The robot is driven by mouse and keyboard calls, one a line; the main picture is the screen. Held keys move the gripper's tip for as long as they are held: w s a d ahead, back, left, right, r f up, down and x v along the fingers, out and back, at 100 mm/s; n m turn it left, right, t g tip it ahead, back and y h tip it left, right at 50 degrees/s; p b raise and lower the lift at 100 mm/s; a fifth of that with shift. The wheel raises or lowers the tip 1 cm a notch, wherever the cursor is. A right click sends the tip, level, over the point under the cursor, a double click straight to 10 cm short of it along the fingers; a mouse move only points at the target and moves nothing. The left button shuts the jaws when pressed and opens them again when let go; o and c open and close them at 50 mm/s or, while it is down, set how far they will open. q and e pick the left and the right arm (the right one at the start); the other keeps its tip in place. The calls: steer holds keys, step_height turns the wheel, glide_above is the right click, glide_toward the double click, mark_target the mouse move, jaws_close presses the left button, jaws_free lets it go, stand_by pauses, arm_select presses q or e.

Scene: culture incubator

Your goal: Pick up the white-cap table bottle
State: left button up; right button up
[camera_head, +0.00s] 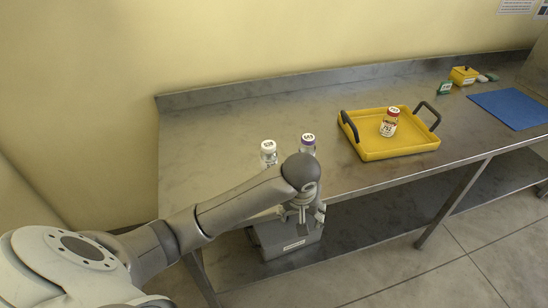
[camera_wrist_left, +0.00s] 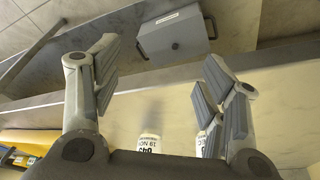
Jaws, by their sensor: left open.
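The white-cap bottle (camera_head: 268,153) stands upright on the steel table near its front edge. A purple-cap bottle (camera_head: 308,143) stands to its right, partly behind my left arm. My left gripper (camera_head: 303,218) is open and empty, pointing down in front of the table edge, nearer the camera than both bottles. In the left wrist view the gripper (camera_wrist_left: 160,68) has its fingers wide apart. A labelled bottle (camera_wrist_left: 149,143) shows low between them, and a second bottle (camera_wrist_left: 202,143) is partly hidden by the right finger. Their caps are not visible there. My right gripper is not seen.
A blue mat (camera_head: 510,107), a green box (camera_head: 444,88) and a small yellow container (camera_head: 463,75) lie farther right. A grey box (camera_head: 283,238) sits below the tabletop. The table left of the bottles is clear.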

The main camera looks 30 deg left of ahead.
arm_select(q)
steer(key=w+a+r+n+y, duration=0.2)
steer(key=w+a+r+n, duration=0.2)
steer(key=w+a+r, duration=0.25)
steer(key=n+g+y, duration=0.1)
steer(key=n, duration=0.4)
glide_toward(269, 145)
steer(key=x, duration=0.5)
steer(key=shift+s+a+f+p, duration=0.1)
steer(key=shift+a+f+p, duration=0.05)
steer(key=shift+f+p, duration=0.2)
steer(key=shift+y, duration=0.3)
steer(key=p+x, duration=0.1)
steer(key=x, duration=0.3)
steer(key=shift+f, duration=0.25)
steer(key=shift+w+f, duration=0.3)
steer(key=shift+f, duration=0.2)
steer(key=shift+c, duration=1.1)
steer(key=c, duration=0.9)
steer(key=shift+o, duration=0.2)
steer(key=shift+r, duration=0.1)
